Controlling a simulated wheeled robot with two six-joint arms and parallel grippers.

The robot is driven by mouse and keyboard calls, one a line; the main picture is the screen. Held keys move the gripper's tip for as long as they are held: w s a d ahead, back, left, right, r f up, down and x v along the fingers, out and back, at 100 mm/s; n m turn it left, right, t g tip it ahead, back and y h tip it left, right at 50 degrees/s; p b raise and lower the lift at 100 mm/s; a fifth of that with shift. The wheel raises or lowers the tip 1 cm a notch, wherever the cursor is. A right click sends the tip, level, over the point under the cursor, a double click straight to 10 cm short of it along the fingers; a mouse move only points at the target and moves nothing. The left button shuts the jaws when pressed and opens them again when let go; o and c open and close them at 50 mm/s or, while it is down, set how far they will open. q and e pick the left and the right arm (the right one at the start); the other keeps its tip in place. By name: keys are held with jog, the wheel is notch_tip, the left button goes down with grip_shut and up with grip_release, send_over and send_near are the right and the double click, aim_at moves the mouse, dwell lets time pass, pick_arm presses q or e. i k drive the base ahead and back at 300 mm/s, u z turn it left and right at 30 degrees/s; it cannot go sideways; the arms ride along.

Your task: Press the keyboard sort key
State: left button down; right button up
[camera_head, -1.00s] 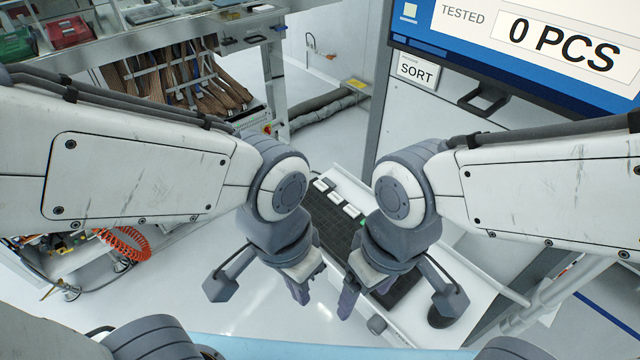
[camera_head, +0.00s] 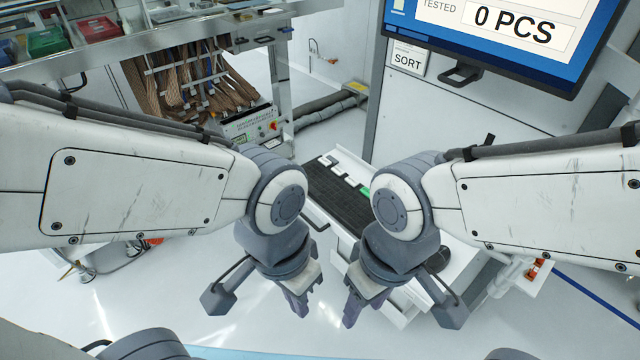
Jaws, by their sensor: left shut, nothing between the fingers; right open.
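The dark keyboard (camera_head: 333,192) lies on a white pull-out shelf (camera_head: 402,318) in the middle of the view. White keycaps or labels and a green one (camera_head: 365,191) show along its far edge; I cannot read them. My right arm hides the keyboard's right part. My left gripper (camera_head: 298,303) is shut and empty, low in the picture, in front of the keyboard and apart from it. My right gripper (camera_head: 353,309) is open and empty, pointing down near the shelf's front edge.
A monitor (camera_head: 500,75) reading "0 PCS" is at upper right, with a "SORT" sign (camera_head: 408,60) beside it. A dark mouse (camera_head: 438,260) is partly hidden by my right arm. A bench (camera_head: 180,40) with bins stands at upper left. Floor below my grippers is clear.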

aim_at(326, 162)
jog(key=k, duration=0.8)
jog(key=z, duration=0.45)
jog(key=i, duration=0.45)
jog(key=z, duration=0.75)
jog(key=i, duration=1.2)
jog(key=u, duration=1.15)
jog(key=i, duration=0.4)
jog(key=u, duration=0.4)
